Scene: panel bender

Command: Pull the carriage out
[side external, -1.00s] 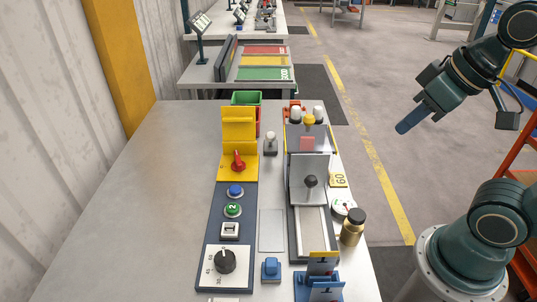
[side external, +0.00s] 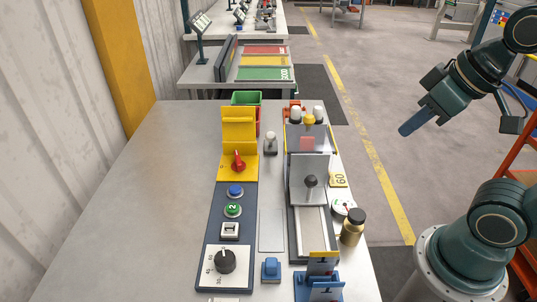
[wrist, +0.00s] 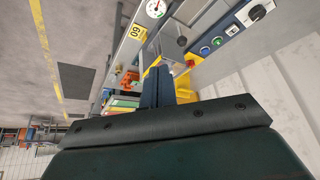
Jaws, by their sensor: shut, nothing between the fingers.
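The carriage (side external: 309,193) is a grey plate with a dark round knob (side external: 311,180) on top. It sits on a pale slide track (side external: 314,229) in the side external view, at the far part of the track, against the unit with a clear cover. My gripper (side external: 404,131) is in the air to the right of the bench, well apart from the carriage and knob. Its blue fingers are together and hold nothing. In the wrist view the fingers (wrist: 158,88) point toward the bench, and the knob (wrist: 182,41) shows beyond them.
A brass bottle with a black cap (side external: 352,228) stands right of the track. Blue brackets (side external: 318,285) stand at the track's near end. A control panel (side external: 211,245) lies to the left.

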